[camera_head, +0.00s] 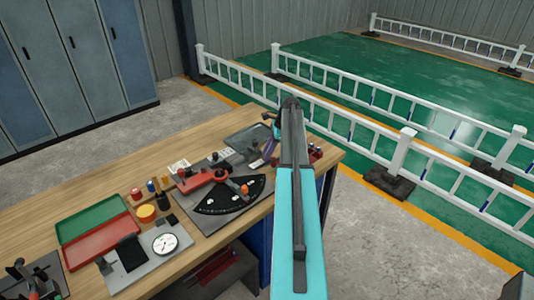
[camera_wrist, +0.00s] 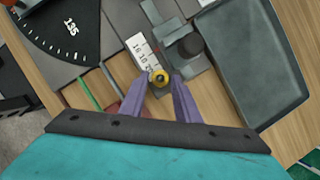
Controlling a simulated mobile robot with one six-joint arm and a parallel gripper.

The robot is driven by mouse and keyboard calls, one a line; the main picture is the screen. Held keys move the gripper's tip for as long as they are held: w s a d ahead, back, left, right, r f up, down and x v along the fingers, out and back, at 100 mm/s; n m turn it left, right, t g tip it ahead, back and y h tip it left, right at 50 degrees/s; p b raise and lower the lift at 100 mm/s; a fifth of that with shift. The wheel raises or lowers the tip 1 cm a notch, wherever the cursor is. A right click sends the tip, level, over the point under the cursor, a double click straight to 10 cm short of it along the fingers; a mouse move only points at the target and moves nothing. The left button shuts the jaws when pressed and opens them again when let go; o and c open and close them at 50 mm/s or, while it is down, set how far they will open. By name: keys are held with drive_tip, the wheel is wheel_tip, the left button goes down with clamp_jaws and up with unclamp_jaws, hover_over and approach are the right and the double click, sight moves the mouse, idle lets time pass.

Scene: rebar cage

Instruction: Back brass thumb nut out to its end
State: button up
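In the head view my gripper (camera_head: 269,149) is over the far right of the bench, partly behind my arm, and the nut cannot be made out.
A dark grey tray (camera_wrist: 250,62) lies right of the nut. A black angle plate (camera_wrist: 62,30) is at upper left. On the wooden bench (camera_head: 110,181) are green and red trays (camera_head: 93,220), a dial gauge (camera_head: 165,243) and a red clamp (camera_head: 203,180). White railings (camera_head: 350,120) stand beyond.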

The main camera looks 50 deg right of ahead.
drive_tip(key=shift+r, duration=0.1)
drive_tip(key=b+v, duration=0.4)
drive_tip(key=v, duration=0.9)
drive_tip(key=shift+r, duration=0.35)
drive_tip(key=shift+s+f, duration=0.1)
drive_tip(key=shift+s, duration=0.05)
